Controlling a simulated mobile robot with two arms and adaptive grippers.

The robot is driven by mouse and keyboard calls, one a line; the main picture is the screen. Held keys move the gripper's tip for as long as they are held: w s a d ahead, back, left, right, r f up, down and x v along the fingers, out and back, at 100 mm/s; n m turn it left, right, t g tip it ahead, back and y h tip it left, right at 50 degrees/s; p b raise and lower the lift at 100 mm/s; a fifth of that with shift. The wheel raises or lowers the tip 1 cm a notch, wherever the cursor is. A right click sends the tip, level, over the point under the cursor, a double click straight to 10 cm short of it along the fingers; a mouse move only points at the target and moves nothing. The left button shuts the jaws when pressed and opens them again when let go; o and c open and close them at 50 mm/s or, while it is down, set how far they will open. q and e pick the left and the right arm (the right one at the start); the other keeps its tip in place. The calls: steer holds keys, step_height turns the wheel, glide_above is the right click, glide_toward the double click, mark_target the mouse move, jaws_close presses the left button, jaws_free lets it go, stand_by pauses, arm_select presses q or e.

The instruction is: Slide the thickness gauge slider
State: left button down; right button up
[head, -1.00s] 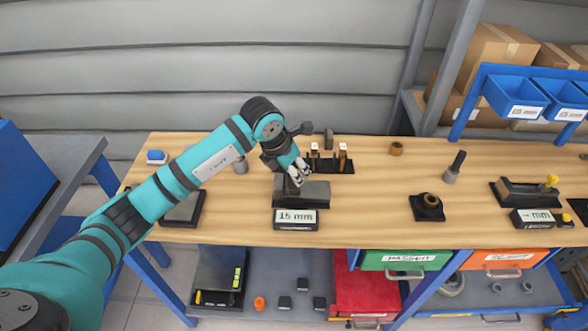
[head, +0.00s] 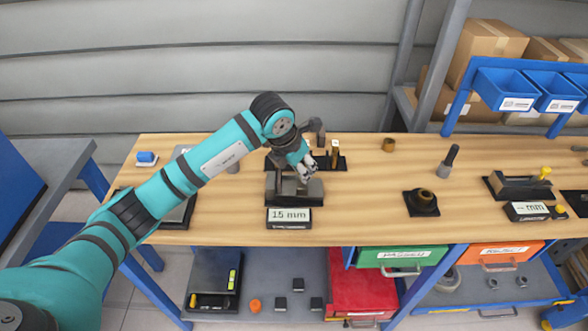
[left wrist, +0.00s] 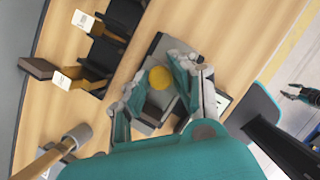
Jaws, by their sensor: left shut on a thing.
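The thickness gauge, a dark grey block (head: 279,197), stands at the front of the bench behind a display (head: 289,214) reading about 15 mm. My left gripper (head: 307,172) reaches down onto its right part. In the left wrist view, its fingers (left wrist: 163,80) are shut on the slider's round yellow knob (left wrist: 160,77), which sits between them above the dark gauge (left wrist: 145,127). The fingers hide the knob in the head view. My right gripper (left wrist: 294,92) shows small at the wrist view's right edge, its tips apart and empty, away from the bench.
A black stand (head: 340,163) with upright pieces is just behind the gauge.

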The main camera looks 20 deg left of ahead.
mark_target(287, 195)
arm_select(q)
steer(key=c, duration=1.1)
jaws_free()
steer(key=shift+a+r, duration=0.1)
steer(key=shift+a, duration=0.05)
steer(key=v, duration=1.2)
steer(key=shift+s, duration=0.15)
